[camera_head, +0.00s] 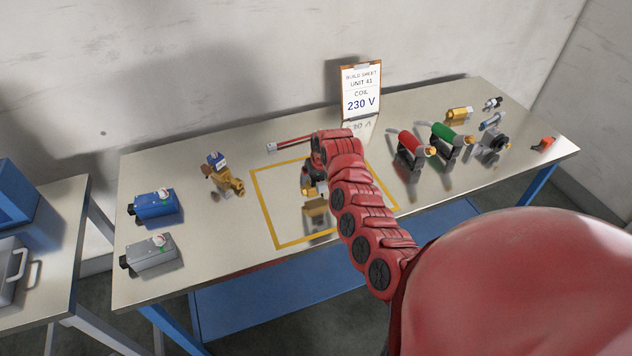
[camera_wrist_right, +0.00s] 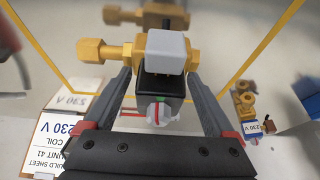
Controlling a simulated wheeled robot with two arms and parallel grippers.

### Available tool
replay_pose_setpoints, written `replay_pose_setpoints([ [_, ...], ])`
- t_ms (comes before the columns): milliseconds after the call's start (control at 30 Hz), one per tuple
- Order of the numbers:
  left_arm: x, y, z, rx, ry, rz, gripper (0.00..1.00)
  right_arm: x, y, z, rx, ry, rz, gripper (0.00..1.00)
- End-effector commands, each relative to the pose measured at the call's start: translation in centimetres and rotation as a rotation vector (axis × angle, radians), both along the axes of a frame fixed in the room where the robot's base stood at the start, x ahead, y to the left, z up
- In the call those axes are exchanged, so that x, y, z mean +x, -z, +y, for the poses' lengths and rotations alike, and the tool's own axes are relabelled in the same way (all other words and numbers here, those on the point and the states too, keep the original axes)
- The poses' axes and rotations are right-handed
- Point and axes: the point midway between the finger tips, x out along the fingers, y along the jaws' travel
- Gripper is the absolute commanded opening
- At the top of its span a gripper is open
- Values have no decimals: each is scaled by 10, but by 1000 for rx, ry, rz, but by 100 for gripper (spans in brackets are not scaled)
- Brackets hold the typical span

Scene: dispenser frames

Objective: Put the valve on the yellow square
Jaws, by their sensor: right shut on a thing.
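My right gripper (camera_wrist_right: 155,128) is shut on a valve (camera_wrist_right: 150,62) with a brass body, a black and grey top and a small red, white and green dial. The valve is above the yellow square (camera_head: 262,208), with its reflection separate below it in the steel tabletop, so it appears held off the table. The square's outline also shows in the right wrist view (camera_wrist_right: 258,50). In the head view my right gripper (camera_head: 314,186) is partly hidden by my arm, as is the valve. My left gripper is not in view.
Another brass valve (camera_head: 222,176) stands left of the square. Blue (camera_head: 154,205) and grey (camera_head: 150,254) boxes sit farther left. Red (camera_head: 411,145) and green (camera_head: 446,135) tools stand right. A build sheet (camera_head: 361,92) reads 230 V.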

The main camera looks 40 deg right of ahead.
Motion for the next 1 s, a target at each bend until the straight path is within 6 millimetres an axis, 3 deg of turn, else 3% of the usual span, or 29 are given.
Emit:
replay_pose_setpoints([
  [300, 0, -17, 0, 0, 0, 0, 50, 0, 26, -1, -2, 2, -1, 0],
  [667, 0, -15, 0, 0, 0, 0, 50, 0, 31, 0, -1, 1, -2, 0],
  [700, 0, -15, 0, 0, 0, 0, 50, 0, 31, 0, -1, 1, -2, 95],
  [733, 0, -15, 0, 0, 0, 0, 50, 0, 31, 0, -1, 1, -2, 100],
  [1000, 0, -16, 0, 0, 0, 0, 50, 0, 29, 0, -1, 1, 0, 100],
])
